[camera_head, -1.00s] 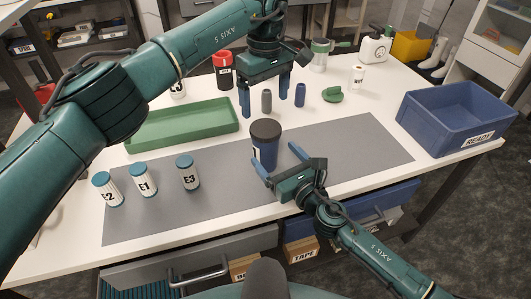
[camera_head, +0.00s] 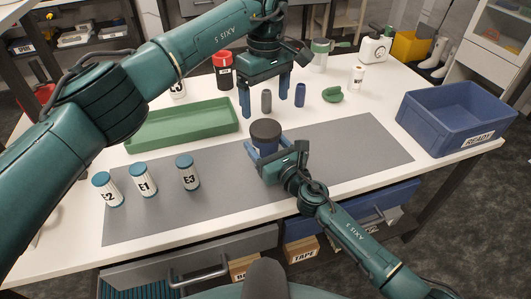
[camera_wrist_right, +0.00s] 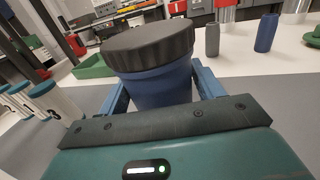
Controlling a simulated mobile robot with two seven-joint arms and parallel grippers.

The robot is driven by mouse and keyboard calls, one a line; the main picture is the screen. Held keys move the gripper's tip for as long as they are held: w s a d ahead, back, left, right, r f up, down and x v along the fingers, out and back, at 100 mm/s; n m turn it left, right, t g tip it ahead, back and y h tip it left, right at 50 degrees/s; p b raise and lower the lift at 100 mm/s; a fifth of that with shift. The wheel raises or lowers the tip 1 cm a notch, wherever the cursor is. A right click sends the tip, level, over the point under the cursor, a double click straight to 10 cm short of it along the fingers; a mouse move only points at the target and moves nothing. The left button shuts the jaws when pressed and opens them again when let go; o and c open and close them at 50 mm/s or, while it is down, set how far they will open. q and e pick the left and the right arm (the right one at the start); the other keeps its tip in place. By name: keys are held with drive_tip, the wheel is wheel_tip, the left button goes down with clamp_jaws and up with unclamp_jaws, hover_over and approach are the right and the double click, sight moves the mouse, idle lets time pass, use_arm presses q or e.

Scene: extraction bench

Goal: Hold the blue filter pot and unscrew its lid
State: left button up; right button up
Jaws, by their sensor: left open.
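The blue filter pot (camera_head: 266,147) stands upright on the grey mat, with its dark lid (camera_head: 265,130) on top. In the right wrist view the pot (camera_wrist_right: 155,85) and its wide ribbed lid (camera_wrist_right: 148,45) fill the middle. My right gripper (camera_head: 275,151) is low at the pot's near side, its blue fingers open on either side of the body, below the lid. Whether a finger touches the pot is unclear. My left gripper (camera_head: 264,97) points down, open and empty, above and apart from the lid; in the picture a grey bottle shows between its fingers.
The grey bottle (camera_head: 266,101) and a small blue bottle (camera_head: 300,95) stand behind the pot. A green tray (camera_head: 180,124) lies left, a blue crate (camera_head: 455,118) right. Jars E2, E1 and E3 (camera_head: 188,173) stand front left. The mat (camera_head: 365,145) is clear on the right.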

sight(266, 127)
drive_tip(key=c, duration=1.1)
use_arm(q)
drive_tip(key=shift+m, duration=0.5)
use_arm(e)
drive_tip(key=shift+c, duration=1.4)
use_arm(q)
drive_tip(key=m, duration=0.4)
use_arm(e)
clamp_jaws()
use_arm(q)
drive_tip(key=m, duration=0.3)
drive_tip(key=shift+m, duration=0.3)
drive_tip(key=shift+f+m, duration=0.3)
drive_tip(key=shift+f, duration=0.3)
wheel_tip(266, 127, down, 7)
drive_tip(key=shift+r, duration=0.1)
